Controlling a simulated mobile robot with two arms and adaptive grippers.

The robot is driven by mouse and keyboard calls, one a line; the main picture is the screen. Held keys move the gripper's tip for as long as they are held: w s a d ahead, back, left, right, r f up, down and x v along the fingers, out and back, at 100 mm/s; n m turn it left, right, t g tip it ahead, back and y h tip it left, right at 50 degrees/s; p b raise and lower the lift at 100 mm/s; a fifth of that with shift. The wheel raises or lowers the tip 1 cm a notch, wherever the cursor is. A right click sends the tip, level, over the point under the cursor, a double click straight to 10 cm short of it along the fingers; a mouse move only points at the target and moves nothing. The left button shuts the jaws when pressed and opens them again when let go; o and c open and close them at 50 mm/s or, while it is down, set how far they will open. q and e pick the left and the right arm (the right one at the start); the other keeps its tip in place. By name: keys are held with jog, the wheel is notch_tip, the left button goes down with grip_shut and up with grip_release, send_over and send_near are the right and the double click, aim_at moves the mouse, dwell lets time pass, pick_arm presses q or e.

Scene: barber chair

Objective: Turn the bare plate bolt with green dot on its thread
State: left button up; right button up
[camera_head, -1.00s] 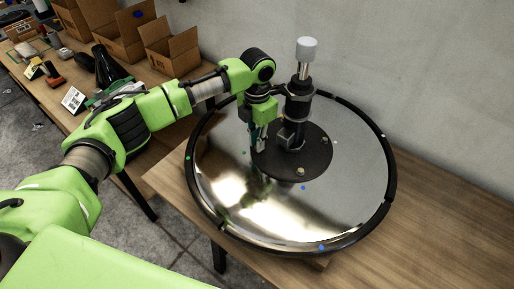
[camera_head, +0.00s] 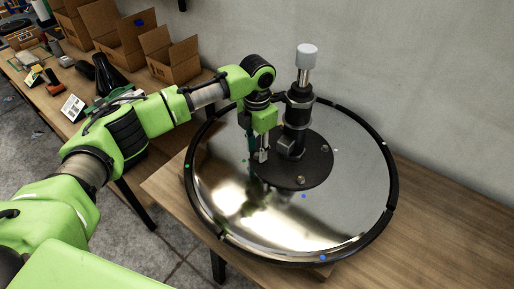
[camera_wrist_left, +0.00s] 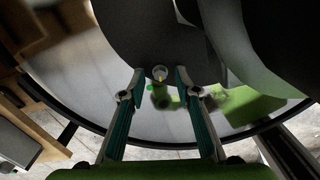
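In the head view a black round plate (camera_head: 318,172) lies at the centre of a shiny upturned disc base (camera_head: 345,205). My left gripper (camera_head: 262,157) points down over the plate's left part and hides what is under it. In the left wrist view its fingertips (camera_wrist_left: 160,72) are apart, with a small pale bolt (camera_wrist_left: 160,75) showing between them near the plate's edge. I see no finger contact with it. A green dot (camera_wrist_left: 149,87) shows on the disc beside this bolt. Another bolt (camera_head: 300,180) stands at the plate's front, near a blue dot (camera_head: 304,196).
A black column with a grey-capped rod (camera_head: 306,57) rises from the plate, close to my left gripper. A black rim rings the disc on a wooden table (camera_head: 440,225). Cardboard boxes (camera_head: 170,57) and tools stand on the bench at upper left. A wall (camera_head: 420,90) is behind.

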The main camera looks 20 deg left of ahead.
aim_at(257, 155)
pick_arm(q)
notch_tip(257, 155, up, 12)
dwell(0.5)
